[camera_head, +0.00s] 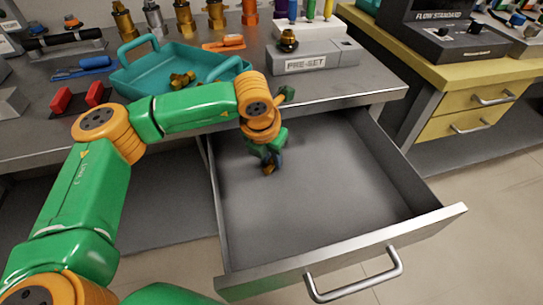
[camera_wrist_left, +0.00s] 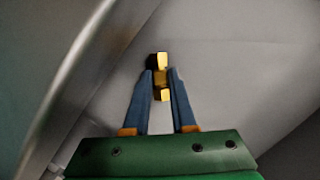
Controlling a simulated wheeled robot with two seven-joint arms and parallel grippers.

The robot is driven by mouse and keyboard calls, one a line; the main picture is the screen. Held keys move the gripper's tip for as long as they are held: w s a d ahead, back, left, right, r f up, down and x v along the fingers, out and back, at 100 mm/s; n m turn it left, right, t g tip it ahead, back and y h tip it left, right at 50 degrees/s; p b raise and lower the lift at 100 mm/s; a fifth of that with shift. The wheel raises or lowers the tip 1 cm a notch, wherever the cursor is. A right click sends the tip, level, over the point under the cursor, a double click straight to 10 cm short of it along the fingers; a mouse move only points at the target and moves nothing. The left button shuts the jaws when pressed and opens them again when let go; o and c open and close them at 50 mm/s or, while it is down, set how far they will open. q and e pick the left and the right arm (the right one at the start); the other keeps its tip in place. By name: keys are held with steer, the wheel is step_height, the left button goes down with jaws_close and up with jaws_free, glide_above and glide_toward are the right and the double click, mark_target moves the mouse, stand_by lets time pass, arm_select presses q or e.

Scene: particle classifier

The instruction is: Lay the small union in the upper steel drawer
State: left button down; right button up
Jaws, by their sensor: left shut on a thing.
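The upper steel drawer (camera_head: 320,235) is pulled open below the bench top, and its visible floor is bare. My left gripper (camera_head: 270,167) reaches down inside the drawer, toward its back left part. It is shut on the small union (camera_wrist_left: 161,77), a small brass-yellow piece with a dark side, held between the blue fingertips in the left wrist view (camera_wrist_left: 160,90). In the head view the union is mostly hidden by the fingers. I cannot tell whether it touches the drawer floor. My right gripper is not in view.
A teal tray (camera_head: 130,78) holding brass fittings stands on the bench behind my left arm. A grey PRE-SET block (camera_head: 312,60) stands to its right. The drawer's front wall and handle (camera_head: 355,284) stick out. The drawer's right side is free.

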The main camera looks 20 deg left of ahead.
arm_select(q)
steer(key=shift+f, duration=0.1)
steer(key=c, duration=0.7)
jaws_free()
steer(key=shift+c, duration=0.2)
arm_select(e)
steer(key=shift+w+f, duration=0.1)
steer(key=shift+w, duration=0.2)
arm_select(q)
steer(key=shift+r, duration=0.4)
steer(key=p+v, duration=0.1)
steer(key=v, duration=1)
steer(key=shift+r, duration=0.3)
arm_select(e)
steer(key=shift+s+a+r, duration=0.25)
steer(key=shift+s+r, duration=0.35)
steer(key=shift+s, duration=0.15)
arm_select(q)
steer(key=shift+s, duration=0.1)
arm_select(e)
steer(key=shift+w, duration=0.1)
